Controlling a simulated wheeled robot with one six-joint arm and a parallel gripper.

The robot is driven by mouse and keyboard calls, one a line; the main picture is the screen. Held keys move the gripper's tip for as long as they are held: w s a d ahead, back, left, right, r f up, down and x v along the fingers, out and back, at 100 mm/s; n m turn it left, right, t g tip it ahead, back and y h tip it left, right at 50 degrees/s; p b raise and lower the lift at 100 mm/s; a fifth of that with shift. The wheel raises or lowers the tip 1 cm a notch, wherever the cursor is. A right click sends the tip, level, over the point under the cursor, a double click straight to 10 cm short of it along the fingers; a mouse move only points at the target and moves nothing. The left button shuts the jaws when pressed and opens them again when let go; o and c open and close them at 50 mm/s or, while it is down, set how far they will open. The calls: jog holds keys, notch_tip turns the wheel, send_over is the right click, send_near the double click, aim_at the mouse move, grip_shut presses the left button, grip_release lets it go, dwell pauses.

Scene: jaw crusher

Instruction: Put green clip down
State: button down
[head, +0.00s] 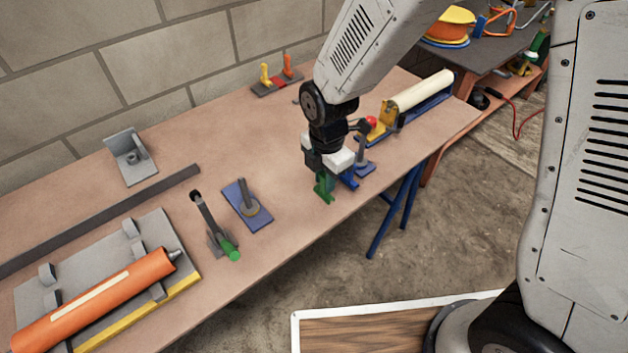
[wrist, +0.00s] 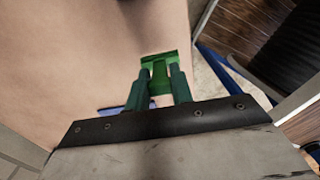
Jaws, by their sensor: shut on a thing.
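The green clip (head: 323,188) is at the lower end of my gripper (head: 334,180), near the front edge of the workbench (head: 290,205). In the wrist view the green clip (wrist: 158,66) sits between the two dark green fingers of my gripper (wrist: 160,75), which are shut on it. The clip's wider end shows past the fingertips, over or against the bare bench top. I cannot tell whether it touches the surface. The fingers hide part of the clip.
A blue plate with an upright post (head: 246,204) stands to the left. An orange cylinder (head: 95,302) lies on a grey rack. Beside the gripper, at right, are a blue-based fixture and a cream roller (head: 422,92). Bare bench lies left of the gripper.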

aim_at(319, 189)
jog(key=shift+w+a, duration=0.2)
jog(key=shift+a, duration=0.2)
jog(key=shift+w+a+f, duration=0.1)
jog(key=shift+a+f, duration=0.05)
jog(key=shift+f, duration=0.75)
jog(key=shift+w+a+f, duration=0.1)
jog(key=shift+f, duration=0.8)
jog(key=shift+f, duration=0.1)
jog(key=c, duration=1.2)
grip_release()
jog(key=shift+c, duration=0.2)
